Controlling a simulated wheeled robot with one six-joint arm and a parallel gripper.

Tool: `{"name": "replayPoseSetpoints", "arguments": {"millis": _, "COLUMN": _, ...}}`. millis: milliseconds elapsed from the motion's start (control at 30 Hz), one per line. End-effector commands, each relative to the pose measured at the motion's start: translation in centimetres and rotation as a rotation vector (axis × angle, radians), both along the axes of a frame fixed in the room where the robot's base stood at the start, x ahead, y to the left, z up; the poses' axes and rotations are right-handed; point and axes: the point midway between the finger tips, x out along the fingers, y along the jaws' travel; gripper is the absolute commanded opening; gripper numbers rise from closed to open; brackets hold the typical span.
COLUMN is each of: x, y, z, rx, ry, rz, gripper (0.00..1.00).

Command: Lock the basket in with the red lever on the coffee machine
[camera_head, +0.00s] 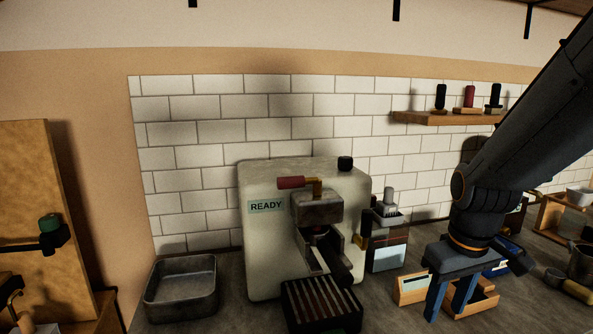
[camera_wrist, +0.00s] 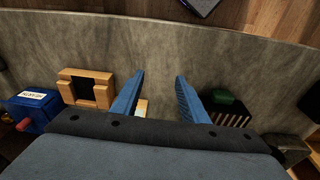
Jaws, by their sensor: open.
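The cream coffee machine (camera_head: 265,240) stands in the middle of the head view, with a "READY" label on its front. Its red lever (camera_head: 291,182) lies roughly level near the top, pointing left from a brass joint. Below the group head (camera_head: 318,208), the basket's dark handle (camera_head: 338,268) slopes down toward the lower right. The basket itself is mostly hidden beneath the head. My gripper (camera_head: 446,308) hangs over the counter, right of the machine and apart from it. Its blue fingers are spread and empty, also in the wrist view (camera_wrist: 159,76).
A slatted drip tray (camera_head: 322,306) sits before the machine, with a metal pan (camera_head: 181,288) to its left. A grinder-like box (camera_head: 387,245) stands right of the machine. Wooden holders (camera_head: 480,299) are close to my gripper. A shelf (camera_head: 445,118) hangs above.

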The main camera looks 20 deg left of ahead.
Motion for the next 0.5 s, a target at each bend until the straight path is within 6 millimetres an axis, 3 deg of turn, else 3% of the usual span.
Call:
{"name": "replayPoseSetpoints", "arguments": {"millis": 33, "x": 2.3, "y": 2.9, "z": 2.8, "rx": -0.012, "ry": -0.014, "rz": 0.140, "gripper": 0.40}}
{"name": "replayPoseSetpoints", "arguments": {"millis": 100, "x": 4.7, "y": 6.6, "z": 6.2, "rx": -0.034, "ry": -0.026, "rz": 0.340, "gripper": 0.40}}
{"name": "replayPoseSetpoints", "arguments": {"millis": 200, "x": 7.1, "y": 12.3, "z": 11.3, "rx": -0.065, "ry": -0.047, "rz": 0.625, "gripper": 0.40}}
{"name": "replayPoseSetpoints", "arguments": {"millis": 333, "x": 8.3, "y": 19.8, "z": 18.0, "rx": -0.108, "ry": -0.075, "rz": 0.983, "gripper": 0.40}}
{"name": "replayPoseSetpoints", "arguments": {"millis": 500, "x": 7.8, "y": 26.6, "z": 24.6, "rx": -0.152, "ry": -0.108, "rz": 1.323, "gripper": 0.40}}
